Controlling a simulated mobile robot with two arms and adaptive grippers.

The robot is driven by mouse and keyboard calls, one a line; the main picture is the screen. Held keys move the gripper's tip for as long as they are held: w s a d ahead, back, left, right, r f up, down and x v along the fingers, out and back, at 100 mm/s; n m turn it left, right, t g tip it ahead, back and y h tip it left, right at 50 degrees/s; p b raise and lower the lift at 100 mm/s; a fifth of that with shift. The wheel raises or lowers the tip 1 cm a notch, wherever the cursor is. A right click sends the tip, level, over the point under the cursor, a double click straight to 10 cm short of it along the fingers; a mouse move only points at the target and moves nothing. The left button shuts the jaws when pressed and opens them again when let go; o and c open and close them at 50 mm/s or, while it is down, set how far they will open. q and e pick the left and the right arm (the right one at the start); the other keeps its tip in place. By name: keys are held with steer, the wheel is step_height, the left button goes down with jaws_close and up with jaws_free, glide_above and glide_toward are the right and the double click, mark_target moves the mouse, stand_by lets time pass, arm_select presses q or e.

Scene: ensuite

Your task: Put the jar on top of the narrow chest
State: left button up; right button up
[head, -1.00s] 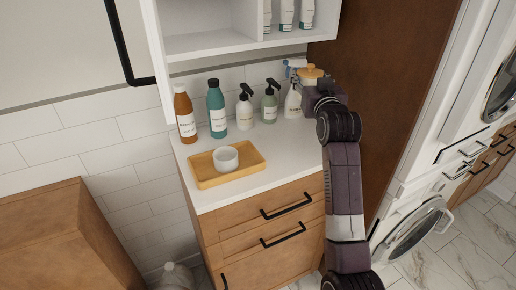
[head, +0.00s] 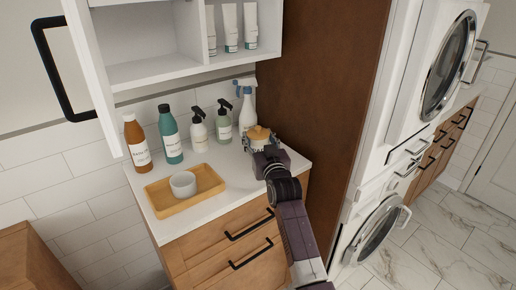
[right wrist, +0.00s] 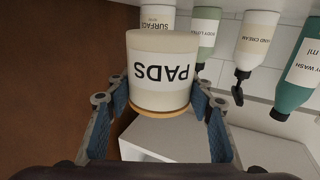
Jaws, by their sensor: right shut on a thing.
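The jar is cream with a wooden lid and a "PADS" label; in the head view its lid (head: 259,133) shows above my right gripper (head: 262,152). In the right wrist view the jar (right wrist: 162,75) appears upside down between the blue pads of my right gripper (right wrist: 165,115), which is shut on it. The jar is by the right end of the white counter; I cannot tell whether it touches the top. A wooden chest (head: 35,262) shows partly at the lower left, its top cut off by the frame. My left gripper is not in view.
The counter (head: 225,168) tops a wooden drawer unit (head: 215,240). It holds a tray (head: 160,207) with a white cup (head: 183,184), several bottles and a spray bottle (head: 247,108). An open white cabinet (head: 155,70) hangs above. A tall brown panel (head: 325,90) stands to the right.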

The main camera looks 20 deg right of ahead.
mark_target(258, 148)
step_height(258, 148, down, 4)
steer(key=shift+r, duration=0.1)
steer(key=o, duration=1.4)
steer(key=shift+c, duration=0.2)
steer(key=s, duration=1.2)
steer(key=shift+a, duration=0.3)
